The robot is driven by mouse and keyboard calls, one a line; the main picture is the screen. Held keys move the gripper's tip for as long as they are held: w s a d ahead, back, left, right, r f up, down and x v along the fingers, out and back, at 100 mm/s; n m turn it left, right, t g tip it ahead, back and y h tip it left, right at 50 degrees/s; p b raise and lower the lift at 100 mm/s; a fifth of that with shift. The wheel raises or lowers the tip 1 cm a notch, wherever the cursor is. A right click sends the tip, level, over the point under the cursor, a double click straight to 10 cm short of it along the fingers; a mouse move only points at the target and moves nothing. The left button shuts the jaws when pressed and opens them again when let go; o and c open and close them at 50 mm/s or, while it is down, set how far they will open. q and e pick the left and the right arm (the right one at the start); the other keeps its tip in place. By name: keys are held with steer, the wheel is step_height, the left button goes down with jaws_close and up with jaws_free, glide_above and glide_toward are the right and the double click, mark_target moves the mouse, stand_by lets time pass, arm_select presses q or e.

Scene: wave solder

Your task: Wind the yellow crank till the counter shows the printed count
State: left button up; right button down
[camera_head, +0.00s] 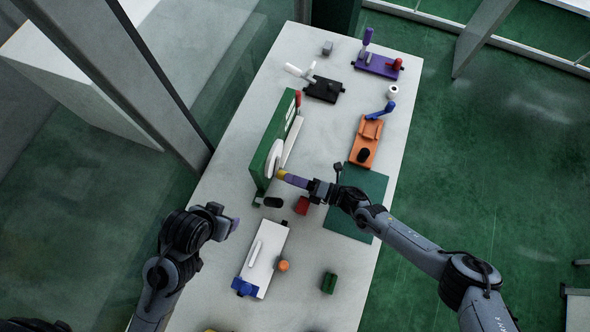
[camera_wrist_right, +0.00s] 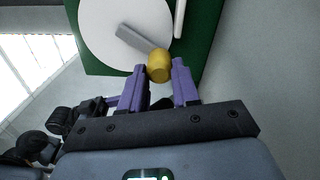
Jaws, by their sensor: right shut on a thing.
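The yellow crank knob (camera_wrist_right: 159,66) sits at the end of a grey crank arm (camera_wrist_right: 137,38) on a white disc (camera_wrist_right: 100,28). The disc is mounted on the upright green panel (camera_head: 263,150), which stands on the white table. My right gripper (camera_head: 285,175) reaches the panel from the right. In the right wrist view its purple fingers (camera_wrist_right: 161,76) are shut on the yellow knob, one on each side. My left gripper (camera_head: 234,224) hangs near the table's left edge, away from the crank; its opening is unclear. I cannot read the counter or a printed count.
A red block (camera_head: 302,205) and a dark cylinder (camera_head: 273,202) lie just below my right gripper. A green mat (camera_head: 367,188), an orange fixture (camera_head: 364,145) and a white-topped fixture (camera_head: 265,258) are nearby. The table's (camera_head: 222,175) left strip is clear.

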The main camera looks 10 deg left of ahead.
steer(key=c, duration=0.8)
jaws_free()
steer(key=shift+d, duration=0.1)
steer(key=d, duration=0.3)
steer(key=s+d, duration=0.1)
steer(key=d, duration=0.6)
steer(key=shift+s+d+b, duration=0.25)
steer(key=shift+s+b, duration=0.05)
steer(key=shift+s, duration=0.05)
